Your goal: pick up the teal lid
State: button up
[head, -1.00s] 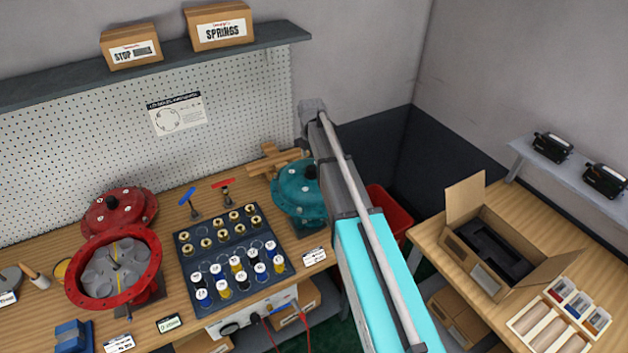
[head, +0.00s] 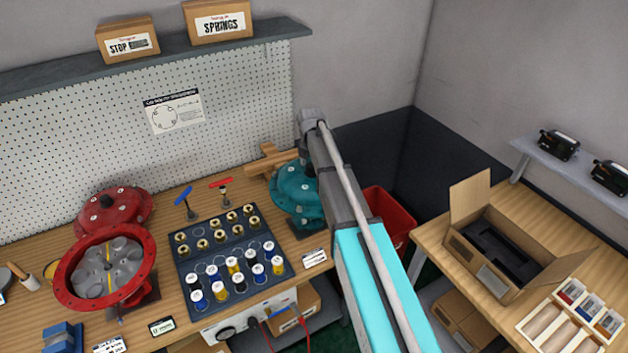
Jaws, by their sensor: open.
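The teal lid (head: 295,188) is a round domed cover with bolts around it and a black knob on top. It sits on the workbench near its right end, on what looks like a teal body above a dark base. My own arm crosses in front of it and hides its right side. My gripper does not show in this view; only the arm's links are seen, so where it is relative to the lid cannot be told.
A red open housing (head: 66,284) and a red lid (head: 112,211) stand on the left. A dark tray (head: 220,224) of springs lies left of the teal lid. Wooden blocks (head: 270,160) lie behind it. A red bin (head: 391,215) and an open carton (head: 478,295) are on the right.

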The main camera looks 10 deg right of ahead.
jog(key=shift+c, duration=0.3)
grip_shut()
dwell(0.5)
